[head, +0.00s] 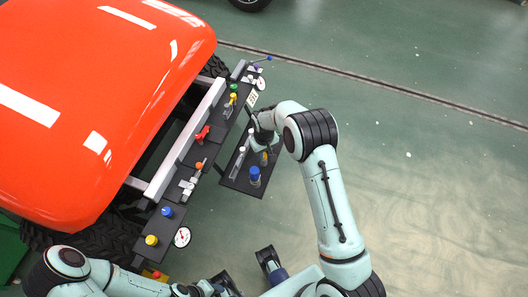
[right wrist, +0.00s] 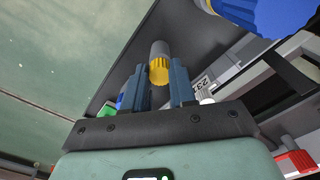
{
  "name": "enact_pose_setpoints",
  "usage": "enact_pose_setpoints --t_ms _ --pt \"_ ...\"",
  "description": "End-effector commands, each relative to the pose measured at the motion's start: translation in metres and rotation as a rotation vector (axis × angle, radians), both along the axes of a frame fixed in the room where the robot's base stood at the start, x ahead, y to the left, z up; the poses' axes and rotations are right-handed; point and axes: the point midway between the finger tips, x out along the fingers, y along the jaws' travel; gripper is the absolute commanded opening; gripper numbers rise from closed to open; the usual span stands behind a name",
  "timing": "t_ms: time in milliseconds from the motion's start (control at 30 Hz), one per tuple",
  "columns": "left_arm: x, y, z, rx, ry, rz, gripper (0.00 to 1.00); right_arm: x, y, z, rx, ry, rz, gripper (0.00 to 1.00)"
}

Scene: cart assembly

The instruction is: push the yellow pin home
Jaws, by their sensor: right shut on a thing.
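The yellow pin (right wrist: 159,72), with a grey cylindrical end (right wrist: 160,48), shows in the right wrist view between the two blue-grey fingers of my right gripper (right wrist: 160,82). The gripper is shut on it. In the head view my right gripper (head: 264,143) reaches over the black tray (head: 238,181) at the vehicle's front, and the pin's yellow part (head: 264,159) shows small beside it. How deep the pin sits cannot be told. My left gripper (head: 222,285) is at the bottom edge, partly cut off.
A blue knob (head: 254,175) stands on the tray close to the right gripper. A black panel with a red handle (head: 202,133), a yellow lever (head: 231,99) and a yellow knob (head: 152,240) runs along the orange vehicle (head: 95,90). The green floor to the right is clear.

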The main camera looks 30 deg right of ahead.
Motion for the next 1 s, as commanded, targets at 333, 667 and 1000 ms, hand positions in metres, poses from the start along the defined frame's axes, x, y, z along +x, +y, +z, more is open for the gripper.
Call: enact_pose_setpoints --t_ms 333,667,1000 --pt "-0.0012 0.0 -0.0061 0.0 0.002 0.0 0.43 0.0002 0.0 -0.0086 0.0 0.0 0.0 0.0" --pt "-0.0012 0.0001 -0.0058 0.0 0.002 0.0 0.43 0.0001 0.0 -0.0084 0.0 0.0 0.0 0.52" --pt "0.0 0.0 -0.0053 0.001 -0.002 0.001 0.43 0.0001 0.0 -0.0083 0.0 0.0 0.0 0.55"
